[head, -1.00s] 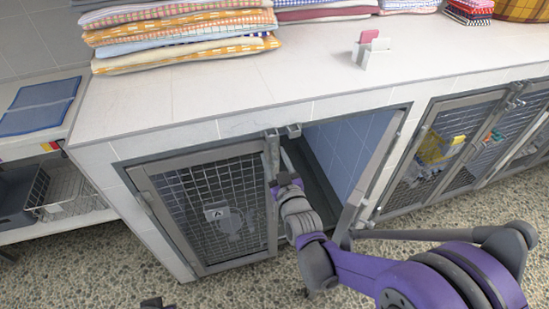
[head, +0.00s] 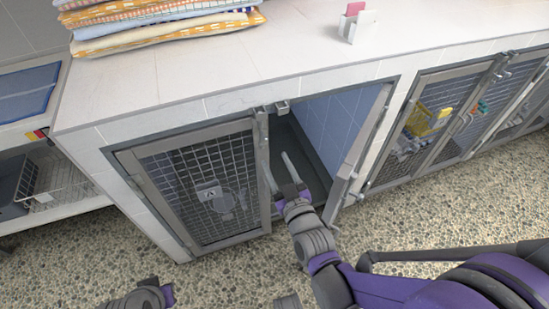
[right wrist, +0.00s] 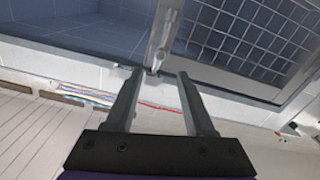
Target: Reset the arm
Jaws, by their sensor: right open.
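My right gripper (head: 279,163) is open and empty, in front of the doorway of the open kennel (head: 333,125), close to the post on the doorway's left. In the right wrist view my right gripper (right wrist: 159,73) shows its two fingers spread apart with the metal door-frame post (right wrist: 164,32) beyond them; I cannot tell whether they touch it. My left gripper (head: 152,296) shows only in part at the bottom left of the head view, over the floor, and its jaws cannot be made out.
The open kennel's door (head: 358,155) stands swung outward, right of my right gripper. A closed mesh door (head: 205,188) is on the left, and more mesh kennels are at right. Folded towels (head: 160,22) and a white holder (head: 357,26) stand on the counter (head: 230,65). The pebbled floor (head: 450,205) is clear.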

